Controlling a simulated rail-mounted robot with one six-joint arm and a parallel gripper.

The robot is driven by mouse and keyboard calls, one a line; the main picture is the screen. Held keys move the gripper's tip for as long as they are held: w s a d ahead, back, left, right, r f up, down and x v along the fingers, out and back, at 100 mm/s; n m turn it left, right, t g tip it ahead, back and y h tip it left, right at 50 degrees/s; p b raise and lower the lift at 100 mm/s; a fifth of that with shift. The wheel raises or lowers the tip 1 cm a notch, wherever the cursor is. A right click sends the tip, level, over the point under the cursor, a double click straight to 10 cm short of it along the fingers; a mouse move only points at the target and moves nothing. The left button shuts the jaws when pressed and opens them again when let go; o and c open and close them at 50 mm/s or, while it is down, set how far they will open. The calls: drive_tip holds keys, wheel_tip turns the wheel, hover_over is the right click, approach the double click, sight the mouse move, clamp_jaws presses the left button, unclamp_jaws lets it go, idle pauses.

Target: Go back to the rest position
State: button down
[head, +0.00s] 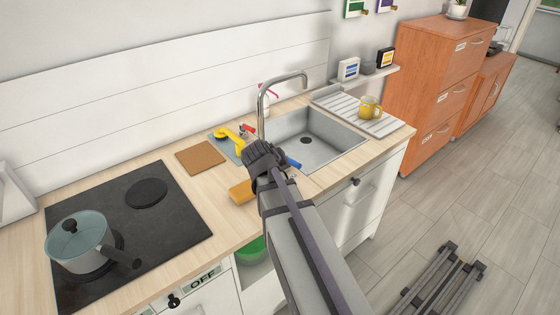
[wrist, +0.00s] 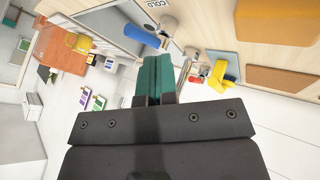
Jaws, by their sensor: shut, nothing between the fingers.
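My gripper (wrist: 153,78) is in the wrist view with its two green fingers pressed together and nothing between them. In the head view my gripper (head: 263,156) is above the counter, in front of the sink's left edge. Its fingertips are hidden there by its own dark body. My arm reaches up to it from the bottom of the picture. No marked rest position is visible.
The sink (head: 318,146) and tall tap (head: 262,105) are close by. A yellow mug (head: 370,106) stands on the drainboard. A lidded pot (head: 80,240) sits on the black hob (head: 165,222). A cork mat (head: 200,157) lies on the counter.

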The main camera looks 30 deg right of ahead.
drive_tip(key=shift+s+a+r, duration=0.25)
drive_tip(key=shift+s+r, duration=0.05)
drive_tip(key=shift+r, duration=0.05)
drive_tip(key=s+a+f+n+g+y, duration=0.1)
drive_tip(key=s+a+f+g+y, duration=0.1)
drive_tip(key=s+a, duration=0.3)
drive_tip(key=s+a+f+n+g+y, duration=0.1)
drive_tip(key=s+a+y, duration=0.3)
drive_tip(key=a, duration=0.9)
drive_tip(key=shift+s+a+f+g+y, duration=0.3)
drive_tip(key=shift+s+f+g, duration=0.2)
drive_tip(key=shift+s+g, duration=0.4)
